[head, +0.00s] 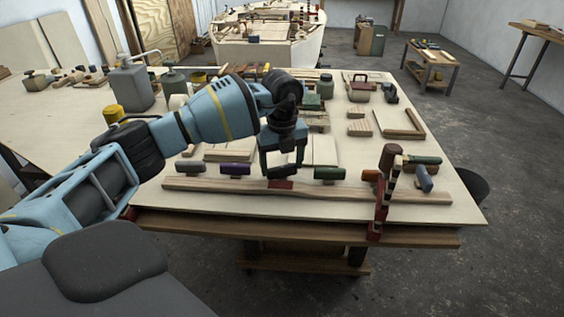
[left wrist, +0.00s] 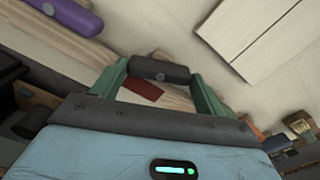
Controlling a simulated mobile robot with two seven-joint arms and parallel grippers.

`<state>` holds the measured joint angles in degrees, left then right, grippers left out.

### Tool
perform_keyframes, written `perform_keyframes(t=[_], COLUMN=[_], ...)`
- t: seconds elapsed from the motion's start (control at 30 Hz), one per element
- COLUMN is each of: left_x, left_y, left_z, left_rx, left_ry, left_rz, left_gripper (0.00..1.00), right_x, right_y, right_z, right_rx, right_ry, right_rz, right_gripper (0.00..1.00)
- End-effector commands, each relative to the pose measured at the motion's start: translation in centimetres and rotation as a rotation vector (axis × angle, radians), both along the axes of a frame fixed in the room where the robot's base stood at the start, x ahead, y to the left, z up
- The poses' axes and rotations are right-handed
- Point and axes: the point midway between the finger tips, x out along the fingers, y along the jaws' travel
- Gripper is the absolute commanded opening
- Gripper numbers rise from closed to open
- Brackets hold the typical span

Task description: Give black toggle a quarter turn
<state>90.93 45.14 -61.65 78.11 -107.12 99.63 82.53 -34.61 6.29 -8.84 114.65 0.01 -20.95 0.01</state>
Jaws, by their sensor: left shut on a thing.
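The black toggle (left wrist: 158,69) lies lengthwise between the two green fingers of my left gripper (left wrist: 157,80) in the left wrist view, with the fingers at its two ends. In the head view my left gripper (head: 281,171) points down at the toggle row near the table's front, and the black toggle is largely hidden there. A dark red patch (left wrist: 142,88) shows just below the toggle, also in the head view (head: 281,184). The left gripper is shut on the toggle. My right gripper is not in view.
A purple toggle (head: 236,169) and a green toggle (head: 330,173) flank the gripper. A grey toggle (head: 190,166) is further left. A red clamp (head: 381,205) stands upright at the front edge, right. Pale boards (left wrist: 262,35) lie behind the row.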

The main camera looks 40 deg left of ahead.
Motion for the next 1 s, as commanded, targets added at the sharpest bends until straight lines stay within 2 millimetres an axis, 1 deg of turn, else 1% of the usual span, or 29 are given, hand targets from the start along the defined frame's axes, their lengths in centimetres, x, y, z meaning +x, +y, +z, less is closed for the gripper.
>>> perform_keyframes(t=[0.17,0.33,0.5,0.6,0.9,0.93,1.0], left_x=[0.0,0.0,0.0,0.0,0.0,0.0,0.0], left_y=[0.0,0.0,0.0,0.0,0.0,0.0,0.0], left_z=[0.2,0.4,0.2,0.1,0.0,0.0,0.0], left_rx=[0.0,0.001,0.001,0.0,0.001,0.001,0.001], left_ry=[-0.001,-0.002,-0.001,0.0,0.001,0.001,0.001], left_rz=[-0.05,-0.188,-0.299,-0.33,-0.336,-0.336,-0.335], left_gripper=[0.5,0.5,0.5,0.5,0.5,0.74,0.83], right_x=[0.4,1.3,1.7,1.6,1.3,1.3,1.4], right_y=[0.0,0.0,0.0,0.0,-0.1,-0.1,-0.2], right_z=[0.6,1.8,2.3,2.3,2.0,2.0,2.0], right_rx=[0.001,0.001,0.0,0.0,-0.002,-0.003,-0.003], right_ry=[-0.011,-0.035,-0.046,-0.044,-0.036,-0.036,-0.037], right_rz=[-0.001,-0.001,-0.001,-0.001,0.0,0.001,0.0], right_gripper=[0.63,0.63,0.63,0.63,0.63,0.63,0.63])
